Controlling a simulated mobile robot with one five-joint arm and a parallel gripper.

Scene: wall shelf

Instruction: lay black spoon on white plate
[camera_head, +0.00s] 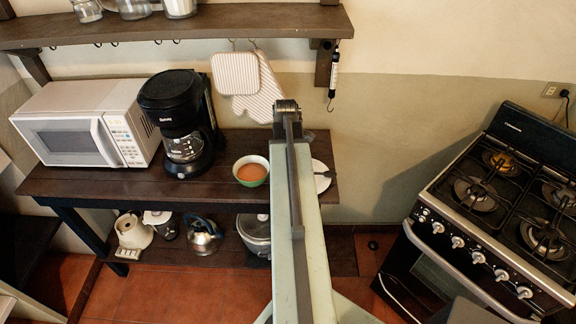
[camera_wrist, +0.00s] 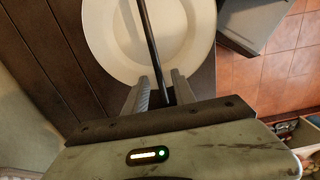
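The white plate (camera_head: 321,186) lies at the right end of the dark wooden counter, partly hidden by my arm. It fills the upper middle of the wrist view (camera_wrist: 108,48). The black spoon (camera_wrist: 151,38) crosses the plate in the wrist view, its thin shaft running down between my fingers. A bit of it shows dark over the plate in the head view (camera_head: 324,174). My gripper (camera_wrist: 160,78) is at the plate's near rim, its two fingers apart with a gap on each side of the shaft. Whether the spoon rests fully on the plate is hard to tell.
A green bowl (camera_head: 251,171) with brown contents stands left of the plate. A coffee maker (camera_head: 180,122) and a white microwave (camera_head: 88,122) stand farther left. A stove (camera_head: 500,205) is at the right. A shelf (camera_head: 180,25) hangs above. Counter left of the bowl is partly bare.

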